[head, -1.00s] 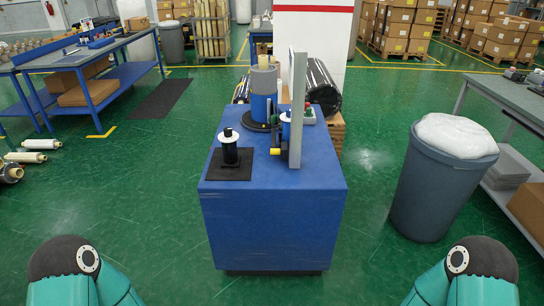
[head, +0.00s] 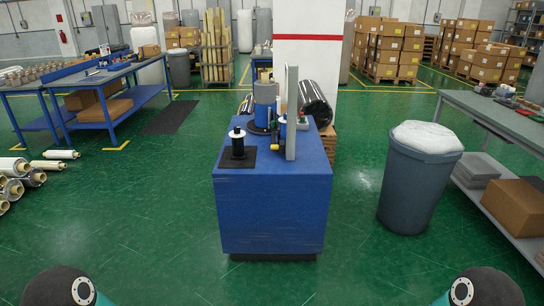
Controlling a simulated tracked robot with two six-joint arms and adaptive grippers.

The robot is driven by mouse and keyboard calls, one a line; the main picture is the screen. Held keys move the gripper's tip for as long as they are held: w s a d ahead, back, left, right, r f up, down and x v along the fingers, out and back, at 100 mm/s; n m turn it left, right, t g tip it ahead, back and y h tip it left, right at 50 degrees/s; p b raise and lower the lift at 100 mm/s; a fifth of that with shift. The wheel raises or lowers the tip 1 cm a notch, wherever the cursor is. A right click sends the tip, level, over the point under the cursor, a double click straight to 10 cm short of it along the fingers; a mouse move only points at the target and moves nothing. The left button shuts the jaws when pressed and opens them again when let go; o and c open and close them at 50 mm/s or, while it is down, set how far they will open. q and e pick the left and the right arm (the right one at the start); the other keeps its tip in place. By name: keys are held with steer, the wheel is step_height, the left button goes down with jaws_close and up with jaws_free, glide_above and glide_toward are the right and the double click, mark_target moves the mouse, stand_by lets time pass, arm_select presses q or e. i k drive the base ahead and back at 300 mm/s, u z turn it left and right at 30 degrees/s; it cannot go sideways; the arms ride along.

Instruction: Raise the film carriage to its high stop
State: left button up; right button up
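A blue cabinet (head: 270,215) stands ahead of me, a little left of centre. A light grey upright mast (head: 292,110) rises from its top, seen nearly edge-on. A small blue and black unit with a yellow part (head: 274,148), which looks like the film carriage, sits low beside the mast on its left. Its exact height along the mast is hard to tell. A grey roll with a blue lower part (head: 265,100) stands behind it on a dark round base. Neither gripper is in view.
A grey bin with a white bag (head: 420,185) stands right of the cabinet, before a grey workbench (head: 500,118). A blue workbench (head: 100,82) and loose rolls (head: 22,175) are at left. Black-wrapped rolls (head: 316,104) lie behind the cabinet. Green floor in front is clear.

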mark_target(281, 144)
steer(key=u, duration=0.25)
steer(key=i, duration=0.4)
steer(key=u, duration=1)
steer(key=i, duration=1.9)
steer(key=z, duration=0.75)
steer(key=i, duration=0.25)
steer(key=z, duration=0.2)
steer(key=k, duration=0.9)
steer(key=z, duration=0.15)
steer(key=i, duration=0.9)
steer(key=u, duration=0.05)
